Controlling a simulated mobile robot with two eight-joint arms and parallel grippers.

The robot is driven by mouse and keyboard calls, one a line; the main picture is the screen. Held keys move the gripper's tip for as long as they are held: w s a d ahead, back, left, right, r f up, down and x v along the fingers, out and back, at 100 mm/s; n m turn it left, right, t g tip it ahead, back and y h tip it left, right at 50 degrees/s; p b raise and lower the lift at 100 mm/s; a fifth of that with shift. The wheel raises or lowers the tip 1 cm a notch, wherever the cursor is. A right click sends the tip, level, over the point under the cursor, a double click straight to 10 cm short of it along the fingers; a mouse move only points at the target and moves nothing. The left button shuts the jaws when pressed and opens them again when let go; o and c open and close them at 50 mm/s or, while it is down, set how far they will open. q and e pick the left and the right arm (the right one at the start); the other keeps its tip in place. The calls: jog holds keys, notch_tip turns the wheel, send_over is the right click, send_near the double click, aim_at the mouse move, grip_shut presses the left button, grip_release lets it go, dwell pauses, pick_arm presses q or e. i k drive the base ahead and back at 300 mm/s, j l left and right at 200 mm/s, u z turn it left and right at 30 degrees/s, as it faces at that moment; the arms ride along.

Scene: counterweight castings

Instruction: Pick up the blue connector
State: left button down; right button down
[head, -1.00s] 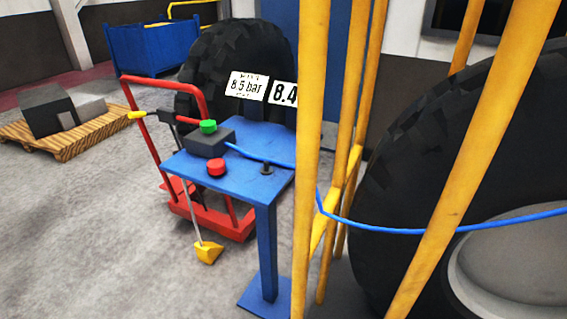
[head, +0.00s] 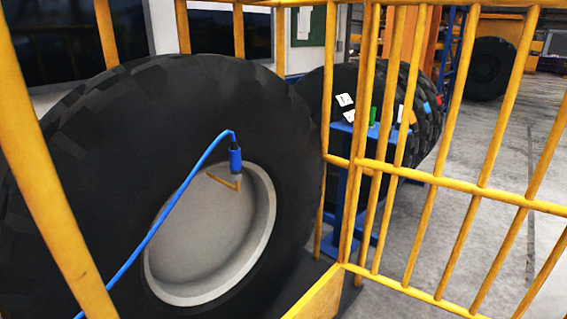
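The blue connector (head: 235,160) is a short blue cylinder at the end of a blue hose (head: 160,217). It hangs upright in front of the grey wheel hub (head: 205,258) of a large black tyre (head: 90,150). The hose arches over its top and runs down to the lower left. A thin brass-coloured bent stem (head: 228,184) sits just below the connector, and I cannot tell for sure that they are joined. Neither of my grippers shows in the head view.
Yellow cage bars (head: 440,180) stand in front of and around the tyre. Beyond them are a blue stand (head: 345,195) with a green object and white labels, and another tyre (head: 312,95). Open grey floor (head: 510,240) lies at the right outside the cage.

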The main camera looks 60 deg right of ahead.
aim_at(236, 169)
jog(key=z, duration=1.75)
